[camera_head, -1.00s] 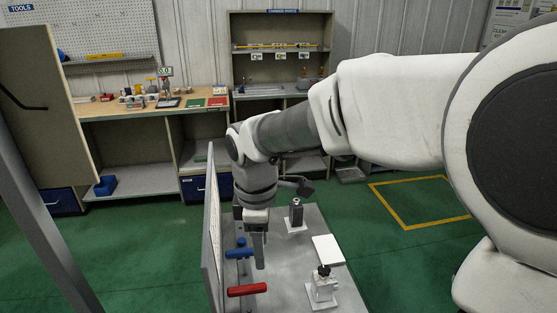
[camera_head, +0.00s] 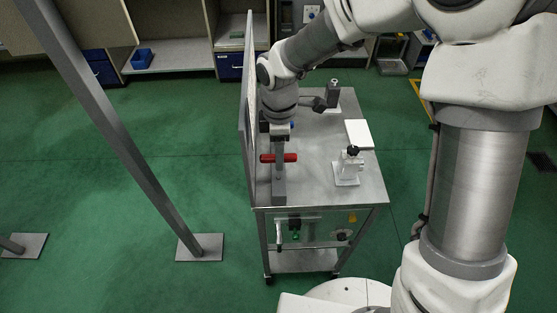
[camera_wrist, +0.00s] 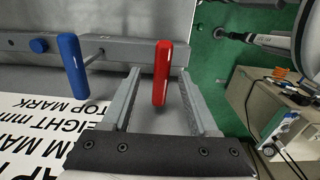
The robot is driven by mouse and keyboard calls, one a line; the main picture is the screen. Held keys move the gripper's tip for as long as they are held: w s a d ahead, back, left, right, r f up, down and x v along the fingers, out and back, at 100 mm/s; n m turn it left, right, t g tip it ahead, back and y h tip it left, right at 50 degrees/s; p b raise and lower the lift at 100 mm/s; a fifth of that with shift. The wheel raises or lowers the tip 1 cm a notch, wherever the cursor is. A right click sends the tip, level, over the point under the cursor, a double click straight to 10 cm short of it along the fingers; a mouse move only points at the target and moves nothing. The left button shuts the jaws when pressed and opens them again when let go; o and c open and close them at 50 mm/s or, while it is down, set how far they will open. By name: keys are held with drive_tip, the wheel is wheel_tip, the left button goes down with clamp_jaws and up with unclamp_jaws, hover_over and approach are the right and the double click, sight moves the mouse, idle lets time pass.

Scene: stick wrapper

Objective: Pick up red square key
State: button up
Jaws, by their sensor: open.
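The red square key shows as a red bar handle (camera_head: 291,157) by the upright panel on the cart, partly hidden behind my gripper (camera_head: 279,190). In the wrist view the red handle (camera_wrist: 163,60) stands between the two fingers of my gripper (camera_wrist: 158,78). The fingers are apart, with a visible gap on each side of the handle, and I see no contact. The key's shaft and tip are hidden. A blue handle (camera_wrist: 72,65) on a thin rod is to the left of the fingers in the wrist view.
The upright panel (camera_head: 247,110) stands along the cart's left edge. On the metal cart top (camera_head: 320,185) are a clamp-like fixture (camera_head: 348,170), a white plate (camera_head: 359,134) and a dark post (camera_head: 333,93). Green floor lies open to the left, with a slanted grey post (camera_head: 120,135).

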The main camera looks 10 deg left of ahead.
sight(278, 173)
wheel_tip(278, 173, down, 5)
drive_tip(key=shift+s+f, duration=0.1)
drive_tip(key=shift+f, duration=0.05)
clamp_jaws()
idle(0.4)
